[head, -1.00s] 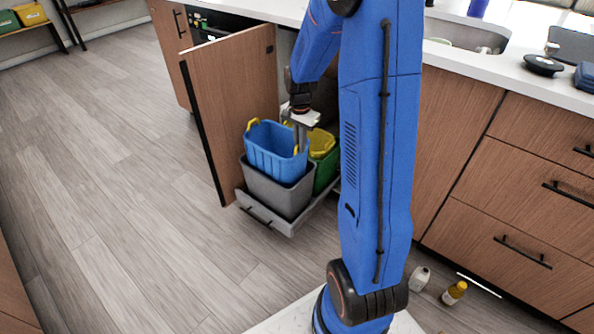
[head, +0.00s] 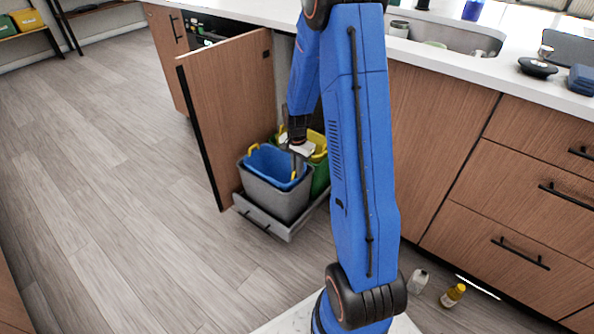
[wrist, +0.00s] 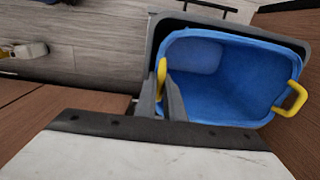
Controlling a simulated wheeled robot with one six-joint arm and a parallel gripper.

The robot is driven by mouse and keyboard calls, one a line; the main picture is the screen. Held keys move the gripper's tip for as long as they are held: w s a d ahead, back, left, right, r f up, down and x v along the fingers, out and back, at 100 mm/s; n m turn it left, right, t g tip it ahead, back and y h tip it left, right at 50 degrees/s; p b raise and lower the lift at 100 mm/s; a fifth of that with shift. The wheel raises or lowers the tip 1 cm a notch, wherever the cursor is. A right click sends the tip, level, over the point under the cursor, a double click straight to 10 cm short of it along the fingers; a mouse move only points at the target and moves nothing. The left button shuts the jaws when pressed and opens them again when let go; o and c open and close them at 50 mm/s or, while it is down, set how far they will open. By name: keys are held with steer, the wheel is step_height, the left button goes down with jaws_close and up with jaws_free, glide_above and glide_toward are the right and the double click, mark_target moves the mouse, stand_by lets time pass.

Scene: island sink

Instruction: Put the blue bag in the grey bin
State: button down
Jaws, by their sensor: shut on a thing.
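The blue bag (head: 268,163), an open tub with yellow handles, sits down inside the grey bin (head: 272,199), with its upper part showing above the bin's rim. In the wrist view the blue bag (wrist: 225,95) is open and empty, and the grey bin's rim (wrist: 215,19) runs around its far side. My gripper (head: 297,167) is shut on one yellow handle of the bag. In the wrist view my gripper (wrist: 160,95) has its fingers on either side of that handle. The bag's lower part is hidden by the bin.
A green bin (head: 320,180) with a yellow bag (head: 317,146) stands behind the grey bin on the pull-out tray (head: 262,219). The open cabinet door (head: 235,110) stands left of it. A white bottle (head: 418,281) and a yellow bottle (head: 453,295) are on the floor. Floor at left is clear.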

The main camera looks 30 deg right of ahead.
steer(key=c, duration=1.9)
jaws_free()
steer(key=shift+f, duration=0.1)
steer(key=shift+o, duration=0.2)
step_height(320, 180, up, 12)
steer(key=s+a+r+n+t, duration=0.2)
steer(key=s+a+r+n, duration=0.55)
steer(key=s+r, duration=0.6)
steer(key=s+a+r+n+t, duration=0.1)
steer(key=s+a+r+n, duration=0.2)
steer(key=s, duration=0.5)
steer(key=s+a+r+n+t, duration=0.1)
steer(key=s+a+r+n, duration=0.2)
steer(key=s+a, duration=0.2)
steer(key=s, duration=0.3)
steer(key=shift+s+a+t, duration=0.15)
steer(key=shift+s+t, duration=0.2)
steer(key=shift+t, duration=0.05)
steer(key=shift+n, duration=0.25)
